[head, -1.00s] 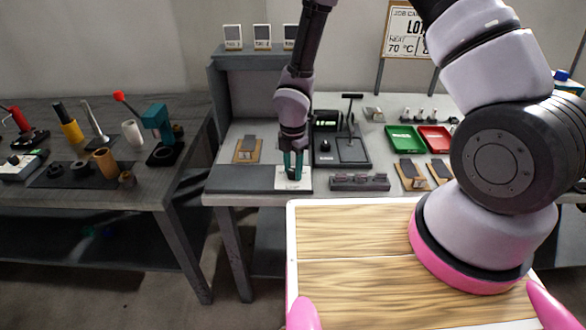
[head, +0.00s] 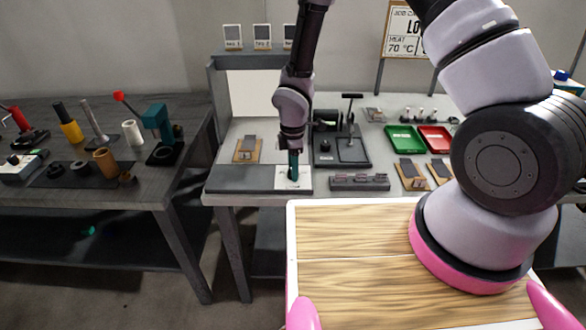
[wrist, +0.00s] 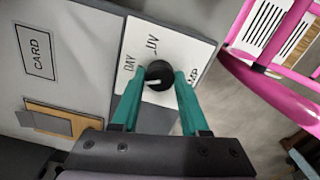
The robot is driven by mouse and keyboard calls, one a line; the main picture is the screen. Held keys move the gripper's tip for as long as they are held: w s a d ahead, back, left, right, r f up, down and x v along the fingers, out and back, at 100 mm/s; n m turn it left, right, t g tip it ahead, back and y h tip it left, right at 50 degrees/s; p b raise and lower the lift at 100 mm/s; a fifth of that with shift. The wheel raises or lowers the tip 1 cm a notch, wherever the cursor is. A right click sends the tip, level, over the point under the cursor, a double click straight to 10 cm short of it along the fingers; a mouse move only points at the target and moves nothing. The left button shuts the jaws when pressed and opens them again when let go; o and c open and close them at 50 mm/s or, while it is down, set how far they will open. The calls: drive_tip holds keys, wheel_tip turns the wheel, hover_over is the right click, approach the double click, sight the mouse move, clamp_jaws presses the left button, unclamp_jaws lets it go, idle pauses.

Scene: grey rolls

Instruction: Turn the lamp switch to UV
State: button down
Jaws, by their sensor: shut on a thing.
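The lamp switch is a round black knob (wrist: 159,72) on a white plate (wrist: 185,48), marked DAY and UV in the wrist view. A third label at the right is partly hidden by a finger. A short white mark on the knob's near face lies towards the left; its exact setting is hard to tell. My gripper (wrist: 160,78) has its teal fingers on either side of the knob, shut on it. In the head view my gripper (head: 293,178) reaches down to the white plate (head: 304,184) at the bench front, and the knob is hidden there.
Left of the plate lies a dark panel (head: 240,178), with a brown clipboard (head: 248,155) behind it. A low dark rack (head: 358,182) stands close to the right. Green (head: 405,138) and red (head: 436,138) trays sit farther right. The booth's back panel (head: 255,93) is bright.

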drive_tip(key=m, duration=0.4)
drive_tip(key=shift+m, duration=0.3)
drive_tip(key=m, duration=0.4)
drive_tip(key=shift+m, duration=0.3)
drive_tip(key=m, duration=0.4)
drive_tip(key=shift+m, duration=2.1)
drive_tip(key=shift+c, duration=2)
unclamp_jaws()
drive_tip(key=shift+r, duration=0.1)
